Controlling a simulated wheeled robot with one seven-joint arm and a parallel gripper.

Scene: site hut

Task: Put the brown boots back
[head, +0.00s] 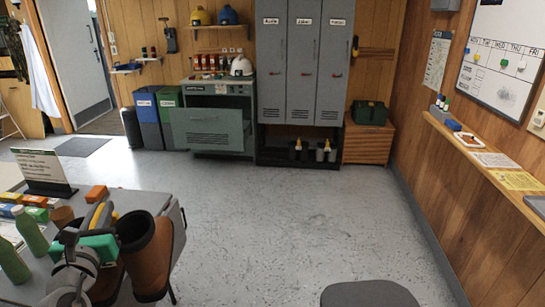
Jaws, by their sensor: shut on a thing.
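The brown boots (152,254) are at the lower left, near the right end of the grey table. One boot shows clearly, upright with its dark open top facing up; a second brown part beside it is mostly hidden. My gripper (100,246), at the end of my grey arm, is at the boots' left side and shut on them; its fingertips are partly hidden. A low black rack (266,157) stands under the grey lockers (304,60) at the back wall. Dark footwear (325,151) with yellow parts stands in it.
The table (172,211) holds bottles, small boxes and a sign (45,172). A dark stool seat (368,294) is at the bottom right. A wooden chest (370,147) stands right of the rack, a grey cabinet (210,132) left of it. The middle floor is clear.

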